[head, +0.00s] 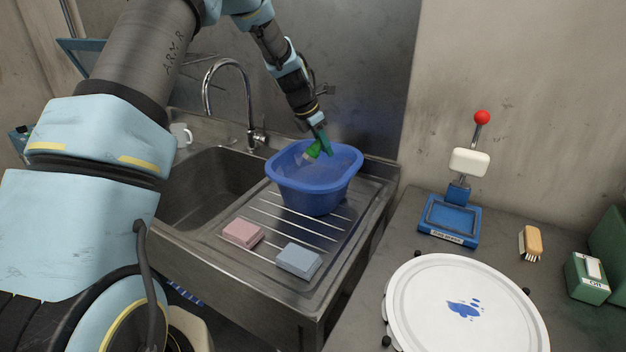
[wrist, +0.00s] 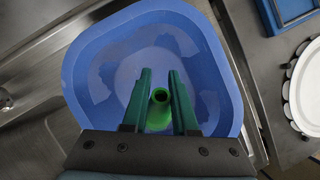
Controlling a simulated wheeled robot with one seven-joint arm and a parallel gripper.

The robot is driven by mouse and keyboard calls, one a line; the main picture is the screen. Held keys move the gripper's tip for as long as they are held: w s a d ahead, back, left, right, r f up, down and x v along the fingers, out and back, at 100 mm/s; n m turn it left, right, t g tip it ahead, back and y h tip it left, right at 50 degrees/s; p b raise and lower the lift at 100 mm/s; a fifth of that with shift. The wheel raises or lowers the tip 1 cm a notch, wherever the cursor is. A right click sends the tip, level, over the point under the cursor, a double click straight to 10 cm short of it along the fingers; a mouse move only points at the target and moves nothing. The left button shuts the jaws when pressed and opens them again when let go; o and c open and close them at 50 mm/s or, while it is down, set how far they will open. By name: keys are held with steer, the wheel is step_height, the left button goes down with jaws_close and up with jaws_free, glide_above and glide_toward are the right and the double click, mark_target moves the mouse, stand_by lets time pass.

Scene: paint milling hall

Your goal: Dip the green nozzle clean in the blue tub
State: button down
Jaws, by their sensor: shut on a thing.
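The blue tub (head: 312,188) stands on the ribbed drainboard to the right of the sink. The wrist view looks down into the tub (wrist: 215,60), which has a paler patch inside with ragged edges. My gripper (head: 322,143) is above the tub, pointing down into its opening. The green nozzle (head: 313,150) is between its fingers. In the wrist view the nozzle (wrist: 160,97) shows its round open end between the two dark green fingers of my gripper (wrist: 160,80). Whether the nozzle touches anything in the tub I cannot tell.
A pink sponge (head: 243,233) and a grey-blue sponge (head: 299,260) lie on the drainboard (head: 262,275) before the tub. A curved faucet (head: 228,75) rises behind the sink basin (head: 205,185). At right are a white round lid (head: 425,300), a blue lever press (head: 450,222) and a brush (head: 531,240).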

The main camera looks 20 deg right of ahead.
steer(key=shift+r, duration=2.5)
stand_by(0.3)
steer(key=shift+r, duration=2.05)
steer(key=shift+a+f, duration=0.1)
